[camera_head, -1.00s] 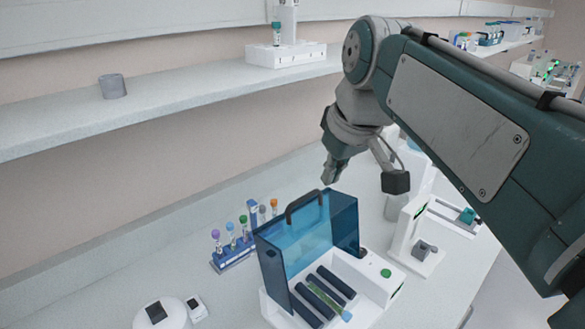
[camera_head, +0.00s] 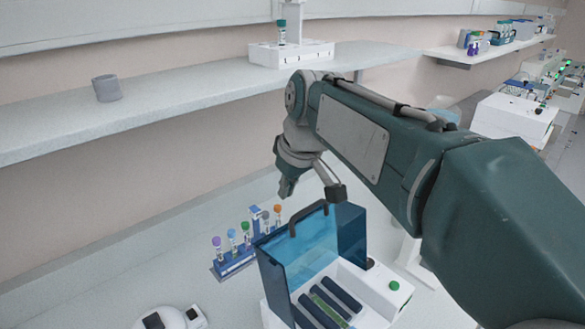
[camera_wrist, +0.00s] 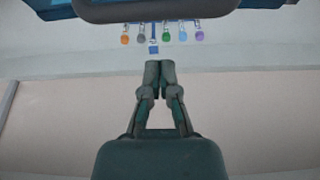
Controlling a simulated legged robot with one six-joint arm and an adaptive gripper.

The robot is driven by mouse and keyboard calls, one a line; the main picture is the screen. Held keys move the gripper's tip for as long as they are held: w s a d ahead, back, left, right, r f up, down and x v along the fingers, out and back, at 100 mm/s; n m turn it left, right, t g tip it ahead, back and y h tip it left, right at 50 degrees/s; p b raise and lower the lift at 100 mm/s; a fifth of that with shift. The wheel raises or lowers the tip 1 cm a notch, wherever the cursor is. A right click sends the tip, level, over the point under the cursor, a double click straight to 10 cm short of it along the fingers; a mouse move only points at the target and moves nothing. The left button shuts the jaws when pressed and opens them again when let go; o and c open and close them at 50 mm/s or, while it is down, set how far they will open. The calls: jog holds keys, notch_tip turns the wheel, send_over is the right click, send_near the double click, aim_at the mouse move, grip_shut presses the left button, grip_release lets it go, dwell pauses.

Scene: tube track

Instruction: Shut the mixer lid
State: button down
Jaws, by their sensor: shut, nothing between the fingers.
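The mixer (camera_head: 377,292) is a white box with dark rollers and a green button on the counter. A tube with green content lies among its rollers. Its blue see-through lid (camera_head: 300,252) stands open and upright, with a dark handle (camera_head: 309,213) along its top edge. In the wrist view a dark handle-like edge and bits of the blue lid (camera_wrist: 50,10) show at the top. My gripper (camera_head: 287,190) is above and just behind the lid, pointing down, apart from the handle. In the wrist view my gripper (camera_wrist: 160,70) has its fingertips together, with nothing between them.
A blue rack (camera_head: 236,262) of tubes with coloured caps stands left of the mixer, close to the lid's back. A white round device (camera_head: 165,318) sits at the front left. A shelf (camera_head: 190,92) with a grey cup (camera_head: 107,88) runs along the wall above.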

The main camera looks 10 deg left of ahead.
aim_at(302, 220)
jog(key=s+d, duration=0.2)
jog(key=d, duration=0.1)
jog(key=shift+s+d+r, duration=0.15)
jog(key=shift+s+r, duration=0.05)
jog(key=shift+s, duration=0.15)
